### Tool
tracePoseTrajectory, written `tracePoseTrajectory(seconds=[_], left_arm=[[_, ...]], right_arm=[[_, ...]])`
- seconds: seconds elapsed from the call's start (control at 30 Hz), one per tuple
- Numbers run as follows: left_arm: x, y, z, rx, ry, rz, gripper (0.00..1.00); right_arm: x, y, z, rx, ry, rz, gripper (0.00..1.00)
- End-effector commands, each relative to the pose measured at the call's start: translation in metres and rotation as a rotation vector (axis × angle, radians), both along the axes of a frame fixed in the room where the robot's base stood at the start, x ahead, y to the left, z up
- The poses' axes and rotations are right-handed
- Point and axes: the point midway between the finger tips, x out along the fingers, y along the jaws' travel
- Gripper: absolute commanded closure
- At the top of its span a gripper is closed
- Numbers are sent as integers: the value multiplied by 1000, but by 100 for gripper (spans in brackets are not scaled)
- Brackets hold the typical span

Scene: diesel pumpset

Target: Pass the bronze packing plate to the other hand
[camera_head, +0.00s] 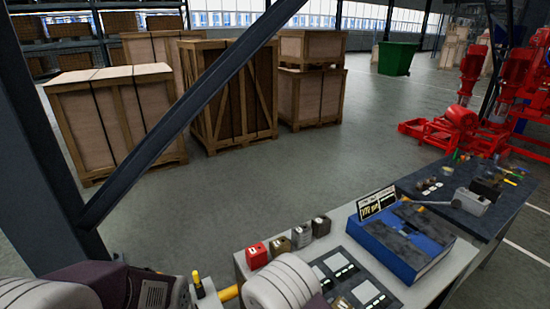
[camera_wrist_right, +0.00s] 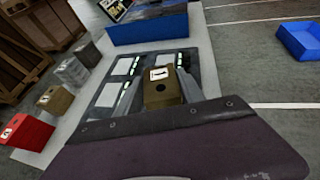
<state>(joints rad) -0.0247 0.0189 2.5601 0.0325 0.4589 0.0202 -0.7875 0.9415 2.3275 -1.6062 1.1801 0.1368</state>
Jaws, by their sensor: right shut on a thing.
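In the head view the right gripper is mostly hidden behind my white arm link at the bottom edge. My left gripper (camera_head: 160,291) is at the lower left of the head view, apart from the plate.
A row of small blocks, red (camera_head: 257,255), brown, grey and dark, stands along the table edge. A dark panel with pale screens (camera_head: 352,276) lies beside them. A blue box (camera_head: 402,243) stands further right. A dark post and brace rise at left.

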Motion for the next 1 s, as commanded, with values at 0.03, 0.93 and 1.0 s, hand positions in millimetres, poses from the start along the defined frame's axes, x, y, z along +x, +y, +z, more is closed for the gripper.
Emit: tracePoseTrajectory(seconds=[0.03,0.93,1.0], left_arm=[[0,0,0,0,0,0,64],[0,0,0,0,0,0,64],[0,0,0,0,0,0,64]], right_arm=[[-5,-6,2,-2,-3,-24,100],[-27,57,76,7,-7,182,100],[-29,68,87,6,-5,226,100]])
